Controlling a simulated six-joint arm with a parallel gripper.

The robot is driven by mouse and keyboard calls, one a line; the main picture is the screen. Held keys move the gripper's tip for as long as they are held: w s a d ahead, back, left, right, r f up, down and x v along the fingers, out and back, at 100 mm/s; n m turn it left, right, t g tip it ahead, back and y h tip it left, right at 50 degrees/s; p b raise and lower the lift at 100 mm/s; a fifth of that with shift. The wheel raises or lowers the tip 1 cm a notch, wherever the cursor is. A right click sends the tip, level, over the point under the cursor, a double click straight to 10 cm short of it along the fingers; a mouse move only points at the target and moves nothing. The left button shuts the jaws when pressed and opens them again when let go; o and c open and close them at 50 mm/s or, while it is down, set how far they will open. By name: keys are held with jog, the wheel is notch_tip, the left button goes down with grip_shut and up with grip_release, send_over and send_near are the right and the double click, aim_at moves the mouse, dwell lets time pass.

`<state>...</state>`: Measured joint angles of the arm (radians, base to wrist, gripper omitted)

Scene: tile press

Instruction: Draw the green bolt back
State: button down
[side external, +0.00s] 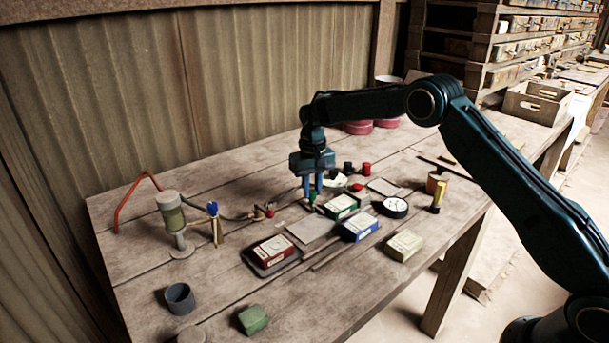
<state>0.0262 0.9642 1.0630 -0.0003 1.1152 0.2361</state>
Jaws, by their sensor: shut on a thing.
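My gripper (312,194) points straight down over the middle of the table, its two blue fingers close around a small green knob. This knob appears to be the end of the green bolt (312,199). The fingers are shut on it and hide part of it. The rest of the bolt is too small to make out. A green box (340,207) with a pale label stands just to the right of the fingers.
A blue box (359,228), a red box (273,250) on a dark tray and a cream box (404,245) stand in front. A lamp-like stand (173,217) is at left.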

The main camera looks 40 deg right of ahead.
jog(key=shift+w+r, duration=0.1)
jog(key=shift+w, duration=1.3)
jog(key=c, duration=1.3)
grip_release()
jog(key=shift+o, duration=0.2)
notch_tip(320, 180, up, 14)
jog(key=shift+s, duration=0.1)
